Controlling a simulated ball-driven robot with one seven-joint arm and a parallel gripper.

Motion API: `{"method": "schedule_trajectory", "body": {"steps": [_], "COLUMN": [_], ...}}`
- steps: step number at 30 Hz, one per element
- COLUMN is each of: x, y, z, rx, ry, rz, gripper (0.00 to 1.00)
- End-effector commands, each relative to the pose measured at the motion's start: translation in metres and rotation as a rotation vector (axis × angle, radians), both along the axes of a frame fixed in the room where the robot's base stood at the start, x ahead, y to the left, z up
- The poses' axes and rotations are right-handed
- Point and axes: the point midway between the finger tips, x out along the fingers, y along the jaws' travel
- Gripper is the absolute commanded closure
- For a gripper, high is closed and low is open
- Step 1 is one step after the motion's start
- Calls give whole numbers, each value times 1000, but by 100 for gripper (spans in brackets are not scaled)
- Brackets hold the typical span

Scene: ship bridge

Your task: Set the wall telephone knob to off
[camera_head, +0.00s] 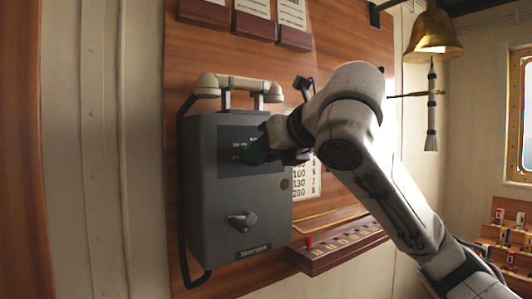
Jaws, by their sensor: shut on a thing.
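The grey wall telephone (201,190) hangs on the wood panel at left of centre, with a cream handset (240,86) on its cradle. A dark plate with small white lettering (238,143) is on its upper front. My gripper (256,152) reaches in from the right and is shut at this plate. The telephone knob between the fingers is hidden by them, and its setting cannot be read. A grey crank-like handle (242,221) sticks out lower on the front, clear of my gripper.
A brass bell (432,38) with a hanging rope is at upper right. A number chart (307,180) is partly behind my arm. A narrow wooden ledge (335,250) with a red peg juts out right of the telephone. A coiled cord (182,200) hangs along its left side.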

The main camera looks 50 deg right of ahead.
Motion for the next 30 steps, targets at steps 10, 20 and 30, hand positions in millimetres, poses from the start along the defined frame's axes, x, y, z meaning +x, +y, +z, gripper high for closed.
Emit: {"method": "schedule_trajectory", "body": {"steps": [10,20,30], "x": [1,1,1], "y": [1,1,1], "z": [-3,-3,-2], "rx": [-96,-105,-105], "ry": [37,39,35], "rz": [0,0,1], "gripper": [95,95,45]}}
